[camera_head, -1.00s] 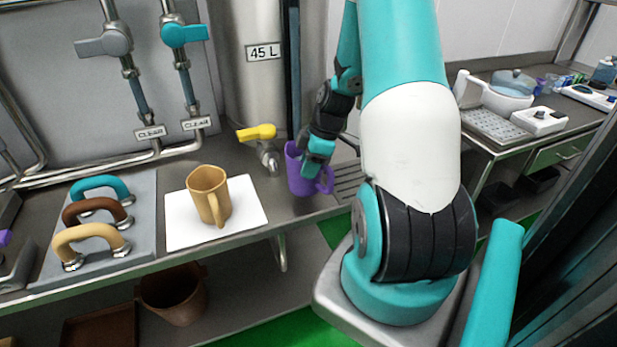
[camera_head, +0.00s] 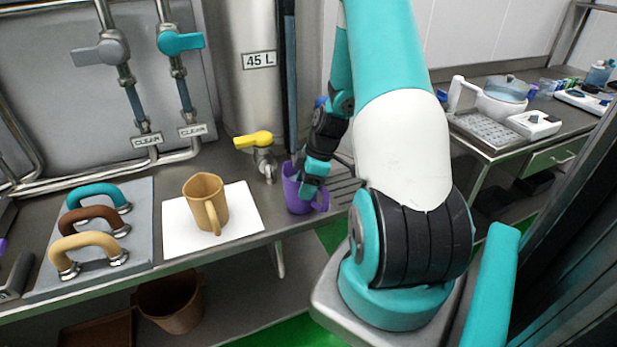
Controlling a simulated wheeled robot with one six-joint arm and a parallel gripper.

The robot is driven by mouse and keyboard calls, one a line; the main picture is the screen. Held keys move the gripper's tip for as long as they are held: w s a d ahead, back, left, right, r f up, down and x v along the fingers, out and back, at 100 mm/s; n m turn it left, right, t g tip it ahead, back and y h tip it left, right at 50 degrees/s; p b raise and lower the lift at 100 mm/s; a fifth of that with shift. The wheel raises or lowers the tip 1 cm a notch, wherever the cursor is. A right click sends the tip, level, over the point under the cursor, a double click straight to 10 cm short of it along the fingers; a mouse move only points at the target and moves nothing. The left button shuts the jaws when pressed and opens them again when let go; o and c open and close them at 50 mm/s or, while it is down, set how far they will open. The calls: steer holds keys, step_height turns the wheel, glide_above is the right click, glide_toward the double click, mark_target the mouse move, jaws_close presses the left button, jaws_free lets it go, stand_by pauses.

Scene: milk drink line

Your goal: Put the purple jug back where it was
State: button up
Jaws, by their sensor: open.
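The purple jug (camera_head: 296,197) stands upright at the right part of the steel counter, to the right of the tap with the yellow lever. Its handle is on its right side. My gripper (camera_head: 312,190) is at the jug's rim and upper right side, its jaws open. The fingers partly hide the jug's rim, and I cannot tell whether they touch it.
A tan jug (camera_head: 207,203) stands on a white mat (camera_head: 180,233) to the left. The yellow-lever tap (camera_head: 254,140) is close behind the purple jug. Several coloured handles stand on a grey plate (camera_head: 140,195) at far left. A slotted drain (camera_head: 343,188) lies right of the jug.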

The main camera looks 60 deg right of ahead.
steer(key=b+v, duration=0.2)
steer(key=v, duration=1)
steer(key=w+a+r, duration=0.2)
steer(key=a+r, duration=0.1)
steer(key=a, duration=0.7)
steer(key=w+a+r, duration=0.2)
steer(key=a+r, duration=0.1)
steer(key=a, duration=0.7)
steer(key=s+a+r+g, duration=0.1)
steer(key=s+a+r, duration=0.1)
steer(key=s+a, duration=0.4)
steer(key=s+a+r+m+g+y, duration=0.1)
steer(key=s+a+r, duration=0.1)
steer(key=s+a, duration=0.5)
steer(key=a, duration=0.6)
steer(key=shift+s+r, duration=0.3)
steer(key=shift+r, duration=0.1)
